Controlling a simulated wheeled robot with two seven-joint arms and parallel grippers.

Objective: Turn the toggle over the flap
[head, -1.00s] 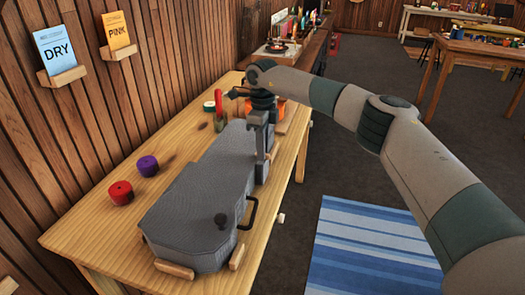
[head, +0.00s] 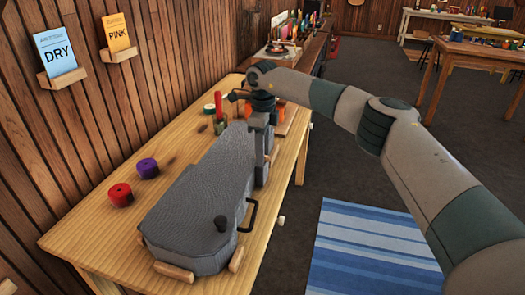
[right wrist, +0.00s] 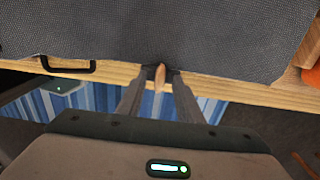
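A grey fabric case (head: 195,215) lies along the wooden table, with a black handle (head: 250,215) on its right side. A small pale wooden toggle (right wrist: 161,79) shows at the case's edge in the right wrist view. My right gripper (right wrist: 162,75) has its fingertips on either side of the toggle, with no clear gap, so it looks shut on it. In the head view my right gripper (head: 266,158) points down at the case's right side and hides the toggle. The flap is not distinguishable from the grey fabric. My left gripper is not in view.
A red roll (head: 120,194) and a purple roll (head: 147,168) stand left of the case. Several small items, including an upright red one (head: 219,103), stand behind it. Two card holders hang on the wall. A blue striped rug (head: 370,250) lies on the open floor at right.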

